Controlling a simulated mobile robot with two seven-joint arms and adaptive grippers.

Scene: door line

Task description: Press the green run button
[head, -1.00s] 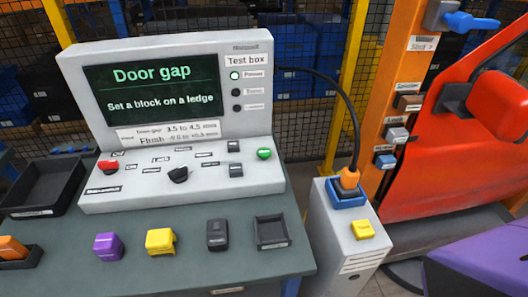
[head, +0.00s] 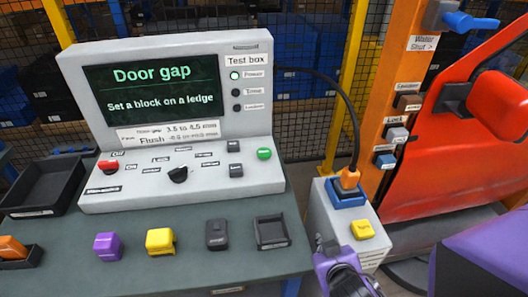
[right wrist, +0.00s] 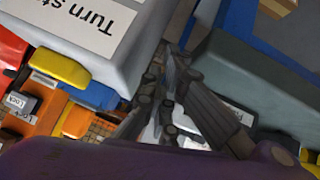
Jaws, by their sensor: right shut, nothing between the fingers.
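The green button (head: 264,153) is a round cap on the right end of the grey console's sloped panel (head: 130,200). The console's screen (head: 150,88) reads "Door gap" and "Set a block on a ledge". My right gripper (head: 324,244) is at the lower right in the head view, in front of the grey cabinet, below and right of the green button and well apart from it. In the right wrist view its fingers (right wrist: 165,85) are together and empty. The green button cannot be made out there. My left gripper is not in view.
A red button (head: 108,165), a black knob (head: 177,175) and small switches share the panel. Purple (head: 106,246), yellow (head: 160,241) and dark (head: 216,234) blocks stand along the bench front. A cable (head: 345,110) arches to the grey cabinet (head: 328,216). A red door (head: 460,140) stands at right.

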